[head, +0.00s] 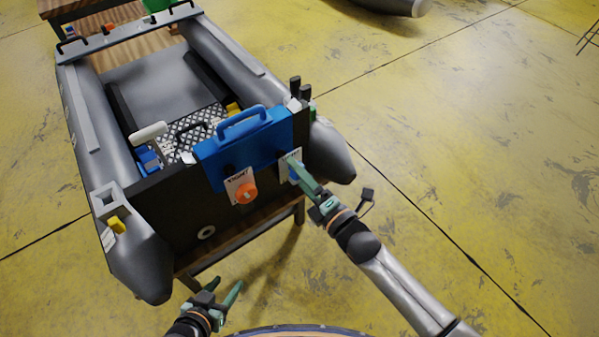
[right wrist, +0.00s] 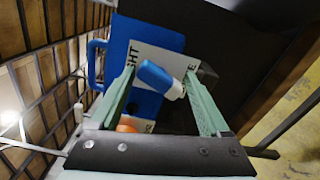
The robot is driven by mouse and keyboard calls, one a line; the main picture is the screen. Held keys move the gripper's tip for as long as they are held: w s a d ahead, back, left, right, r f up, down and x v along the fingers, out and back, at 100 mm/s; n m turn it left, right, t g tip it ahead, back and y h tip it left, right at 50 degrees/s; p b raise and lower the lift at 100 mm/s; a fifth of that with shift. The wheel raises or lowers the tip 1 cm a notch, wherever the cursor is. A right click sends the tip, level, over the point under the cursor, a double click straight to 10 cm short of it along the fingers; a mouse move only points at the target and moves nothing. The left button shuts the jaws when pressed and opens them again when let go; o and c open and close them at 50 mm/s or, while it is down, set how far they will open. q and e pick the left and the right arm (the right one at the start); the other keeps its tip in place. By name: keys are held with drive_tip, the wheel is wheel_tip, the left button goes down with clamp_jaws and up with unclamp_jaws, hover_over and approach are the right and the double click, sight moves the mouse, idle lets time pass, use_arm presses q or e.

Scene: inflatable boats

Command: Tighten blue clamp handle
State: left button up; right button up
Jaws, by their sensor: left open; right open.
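The blue clamp handle (right wrist: 158,78), with a white end, sits in front of a white label card (right wrist: 165,58) in the right wrist view. It lies between the two green fingers of my right gripper (right wrist: 161,76), which is open around it. Whether a finger touches it I cannot tell. In the head view my right gripper (head: 298,168) reaches the right label card (head: 284,164) on the boat's dark transom and mostly hides the handle. My left gripper (head: 222,299) is open and empty, low in front of the boat.
An orange knob (head: 246,192) on another label is left of the handle. A blue panel with a grip (head: 243,140) straddles the transom of the grey inflatable boat (head: 137,252). The boat rests on a wooden stand (head: 228,238).

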drive_tip(key=shift+n+b, duration=1.5)
drive_tip(key=shift+n, duration=4.3)
drive_tip(key=shift+c, duration=0.3)
clamp_jaws()
